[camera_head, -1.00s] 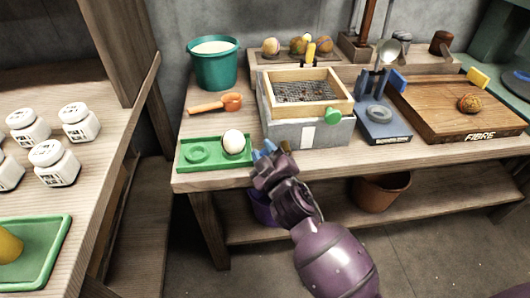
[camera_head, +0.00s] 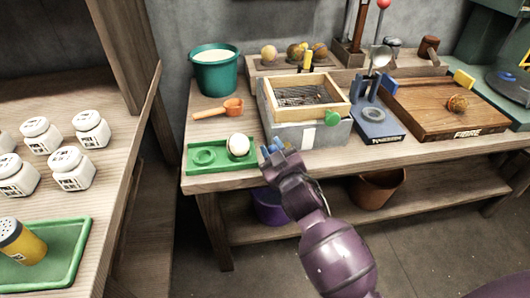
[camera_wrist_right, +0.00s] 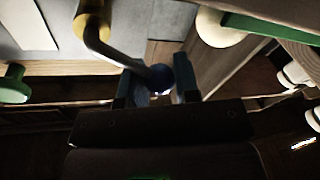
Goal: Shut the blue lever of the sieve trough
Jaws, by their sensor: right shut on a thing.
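The sieve trough (camera_head: 310,135) is a grey box with a wooden-framed sieve (camera_head: 307,94) on top, standing on the wooden bench. A green knob (camera_head: 332,118) is on its front right; it also shows at the left of the right wrist view (camera_wrist_right: 14,84). The blue lever shows in the right wrist view as a bent metal rod from a brass pivot (camera_wrist_right: 91,20), ending in a dark blue knob (camera_wrist_right: 160,78). My right gripper (camera_head: 272,147) is at the trough's lower left front, its fingers shut around that knob. My left gripper is not in view.
A green tray (camera_head: 222,168) with a white ball (camera_head: 239,145) lies just left of my right gripper. A blue stand (camera_head: 378,127) and a wooden board (camera_head: 430,117) are to the right.

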